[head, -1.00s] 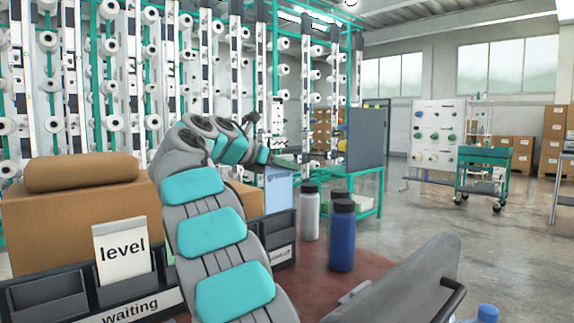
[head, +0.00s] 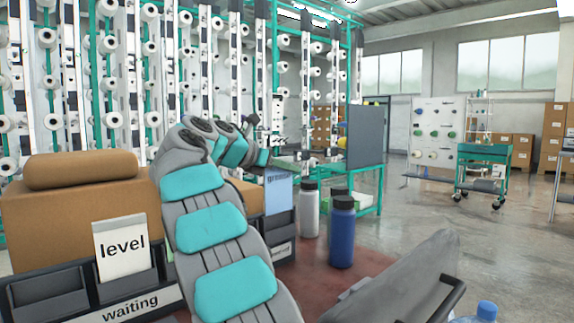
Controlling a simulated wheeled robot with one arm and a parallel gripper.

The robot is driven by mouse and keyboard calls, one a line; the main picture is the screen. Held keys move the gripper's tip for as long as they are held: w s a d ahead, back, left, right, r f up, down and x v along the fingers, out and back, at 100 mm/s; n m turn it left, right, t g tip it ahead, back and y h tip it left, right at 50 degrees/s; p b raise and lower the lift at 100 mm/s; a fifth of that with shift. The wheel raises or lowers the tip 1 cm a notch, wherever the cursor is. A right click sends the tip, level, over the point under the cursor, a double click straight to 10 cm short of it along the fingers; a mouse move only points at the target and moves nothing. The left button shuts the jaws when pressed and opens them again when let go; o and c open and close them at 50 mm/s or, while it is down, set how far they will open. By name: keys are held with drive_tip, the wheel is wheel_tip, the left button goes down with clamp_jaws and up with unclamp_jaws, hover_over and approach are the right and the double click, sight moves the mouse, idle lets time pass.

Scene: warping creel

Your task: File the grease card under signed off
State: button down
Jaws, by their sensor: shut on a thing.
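The light blue grease card (head: 279,194) stands upright at the right end of the dark card rack, its printed word partly hidden by my arm. Its lower part is behind the front of the right pocket (head: 280,228). The label below that pocket (head: 282,252) is mostly covered by my arm and cannot be read. My gripper (head: 279,165), small and partly hidden at the end of my arm, is shut on the card at its top edge. Whether the card touches the pocket's bottom is hidden.
A white card reading "level" (head: 121,250) stands in a pocket above the "waiting" label (head: 130,307). A brown box (head: 75,215) is behind the rack. White and blue bottles (head: 342,235) stand to the right. Thread spools fill the creel behind.

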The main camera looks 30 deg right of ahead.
drive_tip(key=b, duration=0.1)
hover_over(286, 210)
drive_tip(key=shift+w+d+f, duration=0.1)
drive_tip(key=shift+d+f, duration=0.05)
drive_tip(key=shift+f, duration=1.1)
drive_tip(key=shift+w+d+f, duration=0.1)
drive_tip(key=shift+d+f, duration=0.05)
drive_tip(key=shift+f, duration=1.1)
drive_tip(key=shift+f, duration=0.15)
drive_tip(key=shift+f, duration=0.6)
drive_tip(key=c, duration=0.5)
unclamp_jaws()
drive_tip(key=shift+f, duration=0.1)
drive_tip(key=shift+c, duration=0.2)
drive_tip(key=shift+a, duration=0.1)
drive_tip(key=p+v, duration=0.1)
drive_tip(key=v, duration=0.5)
drive_tip(key=shift+a, duration=0.25)
drive_tip(key=shift+s+a, duration=0.1)
drive_tip(key=shift+a+r, duration=0.1)
drive_tip(key=shift+r, duration=0.1)
